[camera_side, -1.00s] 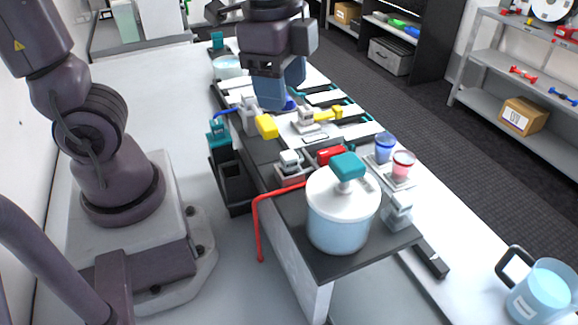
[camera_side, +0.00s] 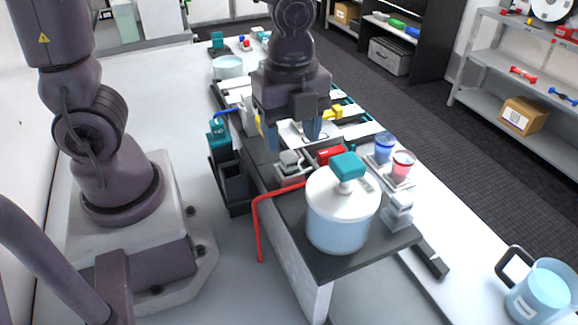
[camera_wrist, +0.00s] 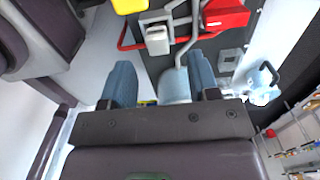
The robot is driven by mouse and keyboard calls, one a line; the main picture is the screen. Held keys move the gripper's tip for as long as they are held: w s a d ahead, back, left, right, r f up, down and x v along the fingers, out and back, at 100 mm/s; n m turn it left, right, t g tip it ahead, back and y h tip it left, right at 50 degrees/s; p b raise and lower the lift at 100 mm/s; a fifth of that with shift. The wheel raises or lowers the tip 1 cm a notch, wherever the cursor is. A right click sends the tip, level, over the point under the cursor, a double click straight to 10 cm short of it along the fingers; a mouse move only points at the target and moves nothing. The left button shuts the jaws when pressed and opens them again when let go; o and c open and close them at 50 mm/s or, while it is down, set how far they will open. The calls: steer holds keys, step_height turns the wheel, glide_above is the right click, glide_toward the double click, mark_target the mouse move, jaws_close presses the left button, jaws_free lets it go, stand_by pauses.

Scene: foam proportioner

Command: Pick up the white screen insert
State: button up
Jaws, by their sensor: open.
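My gripper (camera_side: 290,132) hangs low over the dark bench, with its two blue fingers pointing down and spread apart. In the wrist view, my gripper (camera_wrist: 160,88) also shows both fingers apart. A pale blue rounded thing (camera_wrist: 173,86) shows between them and looks ungripped; I cannot tell its depth. I cannot single out the white screen insert with certainty. White pieces lie on the bench around and behind the fingers, partly hidden by my gripper.
A white-lidded tank (camera_side: 342,215) with a teal knob stands in front. A red block (camera_side: 330,154) and small grey-white fitting (camera_side: 291,162) sit close to my gripper. Blue (camera_side: 385,146) and red (camera_side: 403,163) cups stand right. A red pipe (camera_side: 259,225) runs down the near side.

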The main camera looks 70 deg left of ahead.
mark_target(288, 152)
steer(key=f, duration=0.5)
steer(key=shift+s+a+f, duration=0.1)
steer(key=shift+a, duration=0.25)
steer(key=shift+c, duration=0.2)
steer(key=c, duration=1)
